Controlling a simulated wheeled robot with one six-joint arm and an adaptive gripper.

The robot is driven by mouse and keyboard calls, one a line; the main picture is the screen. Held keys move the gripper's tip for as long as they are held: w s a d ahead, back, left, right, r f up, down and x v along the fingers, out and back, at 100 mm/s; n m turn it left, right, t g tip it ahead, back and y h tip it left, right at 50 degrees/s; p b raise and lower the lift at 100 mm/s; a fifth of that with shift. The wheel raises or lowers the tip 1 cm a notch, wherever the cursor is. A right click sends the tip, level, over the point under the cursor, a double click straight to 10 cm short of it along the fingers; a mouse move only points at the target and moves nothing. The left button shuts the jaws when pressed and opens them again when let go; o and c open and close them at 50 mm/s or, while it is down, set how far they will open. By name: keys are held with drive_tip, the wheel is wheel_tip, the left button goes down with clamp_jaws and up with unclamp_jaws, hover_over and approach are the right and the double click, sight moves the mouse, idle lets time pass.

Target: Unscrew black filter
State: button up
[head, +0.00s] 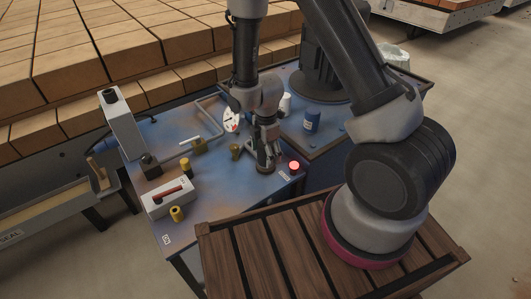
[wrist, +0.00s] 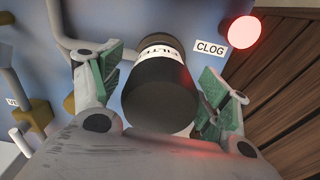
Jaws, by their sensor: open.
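The black filter (wrist: 158,98) is a dark cylinder with a white band lettered "FILT..." around its upper part in the wrist view. It stands on the blue panel, between the two green-padded fingers of my gripper (wrist: 160,90). The fingers are open, with a visible gap on each side of the filter. In the head view my gripper (head: 264,152) points down over the blue panel (head: 215,205), and it mostly hides the filter there.
A glowing red lamp (wrist: 243,32) sits beside a "CLOG" label (wrist: 210,47), close to the filter. A grey pipe, brass fittings (head: 186,166), a white gauge (head: 231,120) and a white box with a red handle (head: 167,194) are on the panel.

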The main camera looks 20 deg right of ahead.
wheel_tip(320, 180, up, 12)
idle(0.5)
wheel_tip(320, 180, down, 2)
drive_tip(key=shift+f+m, duration=0.2)
drive_tip(key=shift+m, duration=0.2)
wheel_tip(320, 180, down, 10)
drive_tip(key=shift+r, duration=0.15)
idle(0.5)
drive_tip(key=c, duration=1.2)
drive_tip(key=o, duration=1)
drive_tip(key=shift+o, duration=0.2)
